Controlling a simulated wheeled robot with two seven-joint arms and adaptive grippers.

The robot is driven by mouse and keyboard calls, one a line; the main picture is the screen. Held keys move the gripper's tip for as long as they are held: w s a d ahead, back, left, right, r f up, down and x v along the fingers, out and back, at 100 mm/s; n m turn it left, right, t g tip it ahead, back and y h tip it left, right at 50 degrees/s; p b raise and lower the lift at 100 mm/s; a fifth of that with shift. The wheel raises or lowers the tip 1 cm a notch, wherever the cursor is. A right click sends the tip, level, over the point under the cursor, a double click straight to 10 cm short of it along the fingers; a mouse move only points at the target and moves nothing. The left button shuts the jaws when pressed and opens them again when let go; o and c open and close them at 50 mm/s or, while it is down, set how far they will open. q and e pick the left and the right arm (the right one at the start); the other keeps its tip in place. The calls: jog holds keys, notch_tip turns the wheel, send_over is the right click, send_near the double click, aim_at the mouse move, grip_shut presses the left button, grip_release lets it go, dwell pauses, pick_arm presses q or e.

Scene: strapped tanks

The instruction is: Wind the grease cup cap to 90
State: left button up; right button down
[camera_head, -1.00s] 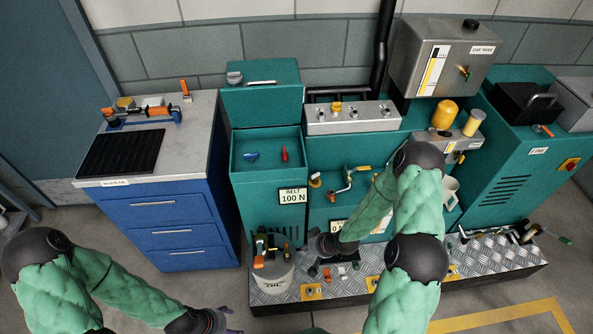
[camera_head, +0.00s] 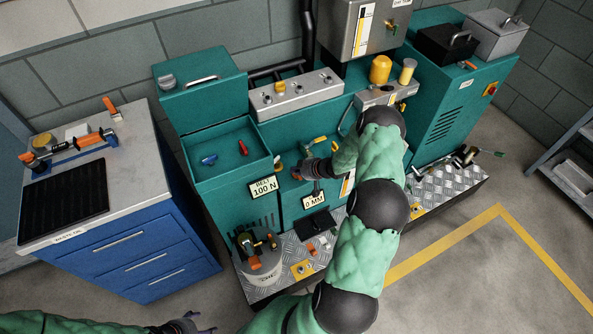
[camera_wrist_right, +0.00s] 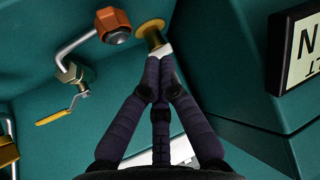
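The grease cup appears to be the brass round fitting on the teal panel, in the right wrist view (camera_wrist_right: 150,28) and small in the head view (camera_head: 279,168). Its scale cannot be read. My right gripper (camera_head: 301,173) is just right of it in the head view. In the wrist view the dark fingers (camera_wrist_right: 159,62) are drawn together, their tips at a small silver-white piece just below the brass. I cannot tell whether they touch or hold it. My left gripper (camera_head: 205,322) is low in the head view, fingers apart, empty.
Near the cup are a pipe with an orange-brown end (camera_wrist_right: 114,27) and a yellow-handled valve (camera_wrist_right: 66,115). The "BELT 100 N" sign (camera_head: 263,187) and "0 MM" sign (camera_head: 314,201) are close by. Open floor lies right.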

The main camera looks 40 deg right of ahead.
aim_at(276, 160)
jog(key=b+x, duration=0.1)
jog(key=x, duration=0.4)
jog(key=shift+w+f+b, duration=0.1)
jog(key=shift+f+b, duration=0.05)
jog(key=shift+b, duration=0.2)
jog(key=w, duration=0.1)
jog(key=w+b, duration=0.1)
jog(key=w, duration=0.1)
jog(key=shift+w+a+f, duration=0.15)
jog(key=shift+a, duration=0.2)
jog(key=shift+w+a, duration=0.1)
jog(key=shift+w, duration=0.45)
